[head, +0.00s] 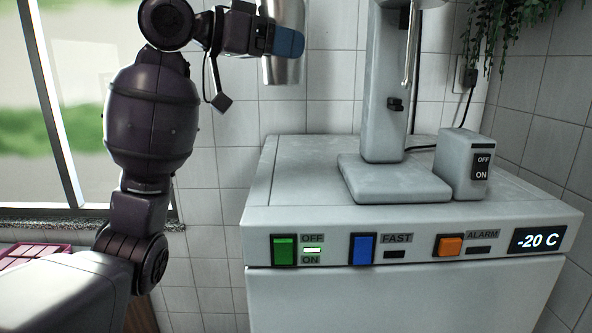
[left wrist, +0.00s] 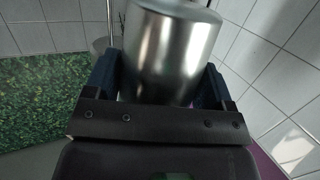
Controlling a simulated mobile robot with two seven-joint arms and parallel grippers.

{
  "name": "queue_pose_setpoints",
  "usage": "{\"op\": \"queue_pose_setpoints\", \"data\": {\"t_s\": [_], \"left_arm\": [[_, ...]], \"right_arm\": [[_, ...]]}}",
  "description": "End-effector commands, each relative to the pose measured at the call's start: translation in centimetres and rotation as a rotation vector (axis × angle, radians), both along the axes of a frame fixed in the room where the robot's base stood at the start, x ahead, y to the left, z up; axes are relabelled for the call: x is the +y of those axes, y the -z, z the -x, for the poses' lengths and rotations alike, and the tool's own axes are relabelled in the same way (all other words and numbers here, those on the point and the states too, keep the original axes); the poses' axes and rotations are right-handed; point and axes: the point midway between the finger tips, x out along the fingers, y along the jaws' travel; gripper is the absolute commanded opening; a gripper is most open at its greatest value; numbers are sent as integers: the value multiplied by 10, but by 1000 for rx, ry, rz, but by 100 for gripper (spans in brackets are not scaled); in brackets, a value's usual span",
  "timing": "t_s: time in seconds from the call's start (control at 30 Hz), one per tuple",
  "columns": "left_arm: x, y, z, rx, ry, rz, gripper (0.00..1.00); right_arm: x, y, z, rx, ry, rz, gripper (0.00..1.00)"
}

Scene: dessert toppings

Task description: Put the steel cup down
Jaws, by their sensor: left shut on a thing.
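The steel cup (head: 283,66) is a shiny metal cylinder at the top of the head view, in front of the tiled wall and above the left end of the freezer top. My left gripper (head: 289,42) is shut on it and holds it up in the air. In the left wrist view the steel cup (left wrist: 170,50) sits between the two blue fingers of my left gripper (left wrist: 163,82). The cup's top is cut off in the head view. My right gripper is not in view.
A white freezer (head: 410,290) has green, blue and orange switches and a -20 C display. A grey mixer stand (head: 385,100) and a switch box (head: 465,165) stand on it. The freezer top's left part (head: 300,170) is clear. A pink tray (head: 30,254) is at left. A plant hangs top right.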

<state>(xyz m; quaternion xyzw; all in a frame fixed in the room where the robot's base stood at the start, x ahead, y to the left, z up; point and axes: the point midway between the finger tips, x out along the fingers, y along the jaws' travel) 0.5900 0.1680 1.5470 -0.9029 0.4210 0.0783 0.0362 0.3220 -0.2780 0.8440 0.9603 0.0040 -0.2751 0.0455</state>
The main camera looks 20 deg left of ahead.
Motion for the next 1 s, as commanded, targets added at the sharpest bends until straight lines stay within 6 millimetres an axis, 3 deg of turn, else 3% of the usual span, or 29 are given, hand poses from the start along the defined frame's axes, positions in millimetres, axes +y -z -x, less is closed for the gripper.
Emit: {"op": "queue_pose_setpoints", "data": {"t_s": [0.6,1.0], "left_arm": [[0,127,1,3,1,4,39],[0,158,0,3,1,4,39]], "right_arm": [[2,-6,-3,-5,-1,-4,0],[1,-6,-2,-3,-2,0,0]]}}
